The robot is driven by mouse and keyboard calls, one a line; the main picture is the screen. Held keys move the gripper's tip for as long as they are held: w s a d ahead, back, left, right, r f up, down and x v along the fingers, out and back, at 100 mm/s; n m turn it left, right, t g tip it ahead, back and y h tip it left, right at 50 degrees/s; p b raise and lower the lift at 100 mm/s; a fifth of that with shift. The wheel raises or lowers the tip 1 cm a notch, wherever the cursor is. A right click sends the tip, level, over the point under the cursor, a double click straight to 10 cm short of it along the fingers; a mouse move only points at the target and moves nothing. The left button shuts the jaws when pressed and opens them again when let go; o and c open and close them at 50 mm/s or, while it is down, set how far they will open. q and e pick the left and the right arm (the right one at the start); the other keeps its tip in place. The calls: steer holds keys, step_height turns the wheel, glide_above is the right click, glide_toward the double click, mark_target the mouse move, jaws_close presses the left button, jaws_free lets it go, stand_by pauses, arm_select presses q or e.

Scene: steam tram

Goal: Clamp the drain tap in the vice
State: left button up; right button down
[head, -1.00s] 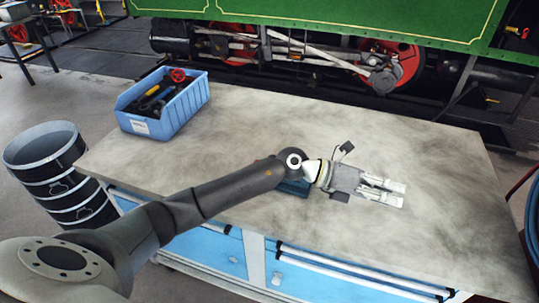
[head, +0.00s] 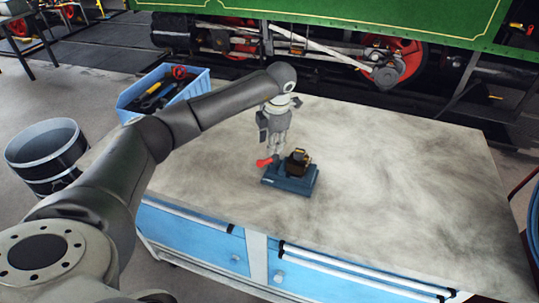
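The vice (head: 290,182) is a small unit with a blue base near the front edge of the workbench top. A dark piece with brass-yellow parts (head: 298,160) sits upright at its jaws; I cannot tell whether it is the drain tap or part of the vice. A red handle-like part (head: 265,161) sticks out to the left. My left gripper (head: 274,149) points down just above and behind the red part, left of the dark piece. Its fingers are small here, and whether they touch or hold anything is unclear. My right gripper is not in view.
A blue bin (head: 203,86) with dark tools and a red wheel stands at the bench's back left, partly behind my arm. The workbench top (head: 400,190) is clear on the right. A black bucket (head: 45,155) stands on the floor at left. The green tram is behind.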

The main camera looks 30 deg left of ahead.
mark_target(269, 159)
arm_select(q)
steer(key=p+x, duration=0.1)
steer(key=x, duration=0.7)
steer(key=shift+p, duration=0.3)
steer(key=c, duration=0.8)
